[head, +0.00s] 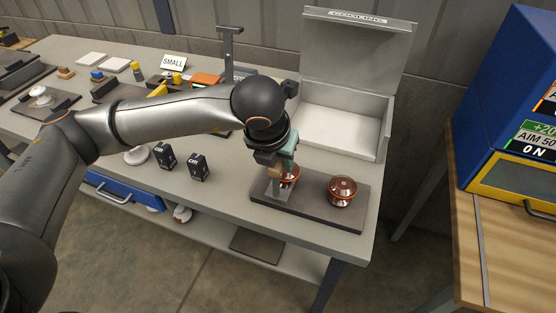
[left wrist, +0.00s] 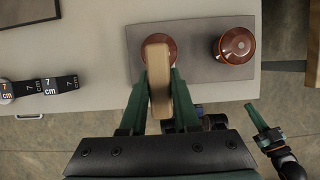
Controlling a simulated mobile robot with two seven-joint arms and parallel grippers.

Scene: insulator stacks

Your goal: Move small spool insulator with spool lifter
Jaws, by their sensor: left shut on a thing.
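My left gripper (head: 278,163) is shut on the tan handle of the spool lifter (head: 276,186), which points down at the left brown spool insulator (head: 290,175) on a dark mat (head: 315,212). In the left wrist view, the tan handle (left wrist: 158,82) sits between the green fingers and partly covers that insulator (left wrist: 157,44). I cannot tell whether the lifter is engaged with it. A second brown insulator (head: 342,191) stands apart to the right on the mat. What looks like my right gripper (left wrist: 266,128) shows at the lower right of the wrist view; its jaws are unclear.
An open white box marked COOLING (head: 335,120) stands behind the mat. Two black 7 cm blocks (head: 198,167) are left of the mat. A SMALL sign (head: 173,62) and tools fill the bench's back left. A blue and yellow machine (head: 520,140) is at right.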

